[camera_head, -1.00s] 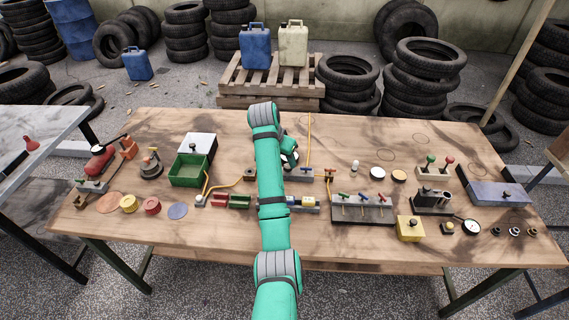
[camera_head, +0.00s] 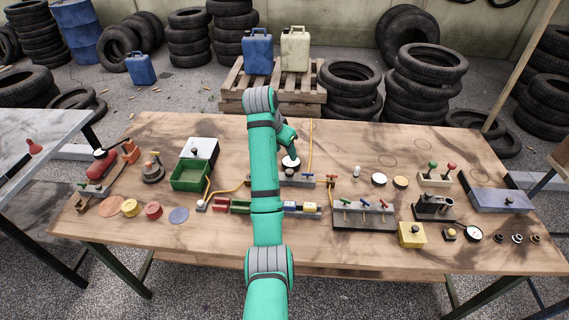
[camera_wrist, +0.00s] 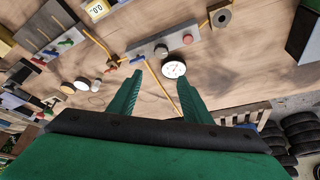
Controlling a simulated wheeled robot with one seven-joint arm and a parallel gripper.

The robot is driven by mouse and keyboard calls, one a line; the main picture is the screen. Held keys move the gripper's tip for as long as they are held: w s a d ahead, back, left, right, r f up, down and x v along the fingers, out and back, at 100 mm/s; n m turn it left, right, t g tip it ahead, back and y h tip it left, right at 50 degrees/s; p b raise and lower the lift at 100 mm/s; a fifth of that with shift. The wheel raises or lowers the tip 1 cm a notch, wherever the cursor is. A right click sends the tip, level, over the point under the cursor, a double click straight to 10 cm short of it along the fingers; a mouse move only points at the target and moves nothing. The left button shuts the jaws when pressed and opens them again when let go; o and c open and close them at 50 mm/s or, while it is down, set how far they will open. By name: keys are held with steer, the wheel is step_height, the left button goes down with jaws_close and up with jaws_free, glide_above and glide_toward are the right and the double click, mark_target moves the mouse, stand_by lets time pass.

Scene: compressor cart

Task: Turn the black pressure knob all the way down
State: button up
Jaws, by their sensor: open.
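A dark round knob (camera_wrist: 160,50) sits on a grey panel (camera_wrist: 145,48) in the wrist view. A reddish round button (camera_wrist: 187,39) is beside it, and a white dial gauge (camera_wrist: 174,69) is at the panel's edge. In the head view the gauge (camera_head: 291,162) and part of the panel (camera_head: 302,181) show right of my arm; the knob cannot be made out there. My gripper (camera_wrist: 160,78) is open and empty, its two green fingers apart from the knob.
A yellow hose (camera_head: 310,150) runs beside the panel. A valve block with several coloured levers (camera_head: 362,215) and a yellow box with a black knob (camera_head: 411,240) stand to the right. A green bin (camera_head: 189,183) is left. The table's back middle-right is mostly bare.

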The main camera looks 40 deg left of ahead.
step_height(320, 180, up, 2)
steer(key=w+m, duration=0.2)
steer(key=m+h, duration=0.2)
steer(key=m, duration=0.1)
glide_toward(289, 171)
steer(key=shift+g, duration=0.3)
steer(key=x, duration=0.8)
steer(key=shift+w, duration=0.25)
steer(key=c, duration=1.1)
